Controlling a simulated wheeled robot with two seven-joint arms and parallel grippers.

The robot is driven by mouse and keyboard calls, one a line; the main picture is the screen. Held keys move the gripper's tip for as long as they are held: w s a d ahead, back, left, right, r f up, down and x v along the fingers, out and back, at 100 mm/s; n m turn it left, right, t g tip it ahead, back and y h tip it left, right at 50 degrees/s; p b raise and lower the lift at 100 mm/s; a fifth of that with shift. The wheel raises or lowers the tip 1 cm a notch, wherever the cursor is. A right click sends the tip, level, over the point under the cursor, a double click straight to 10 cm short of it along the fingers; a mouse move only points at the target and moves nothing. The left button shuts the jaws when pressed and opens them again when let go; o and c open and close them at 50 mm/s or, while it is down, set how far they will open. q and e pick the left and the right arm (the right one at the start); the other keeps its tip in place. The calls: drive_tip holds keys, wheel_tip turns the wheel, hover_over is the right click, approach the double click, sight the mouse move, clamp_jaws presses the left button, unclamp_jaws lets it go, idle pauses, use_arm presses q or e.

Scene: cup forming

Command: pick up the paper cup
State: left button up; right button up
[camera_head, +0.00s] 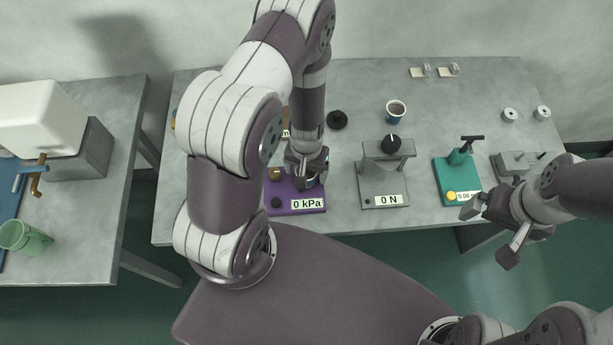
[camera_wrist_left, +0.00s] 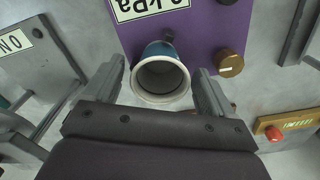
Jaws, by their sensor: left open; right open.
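A paper cup (camera_wrist_left: 160,82) with a blue outside and a white rim stands on the purple device labelled 0 kPa (camera_head: 297,197). In the left wrist view its open mouth faces the camera and it looks empty. My left gripper (camera_head: 307,176) is over the purple device, and its fingers (camera_wrist_left: 160,88) are open on either side of the cup. I see gaps between the fingers and the rim. In the head view the gripper mostly hides this cup. My right gripper (camera_head: 488,234) is open and empty, off the table's front edge at the right.
A teal press (camera_head: 457,177) stands to the right. A brass knob (camera_wrist_left: 230,63) is close to the cup. A green cup (camera_head: 24,238) is on the left table.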

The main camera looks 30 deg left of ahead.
use_arm(q)
drive_tip(key=shift+r, duration=0.1)
drive_tip(key=c, duration=1)
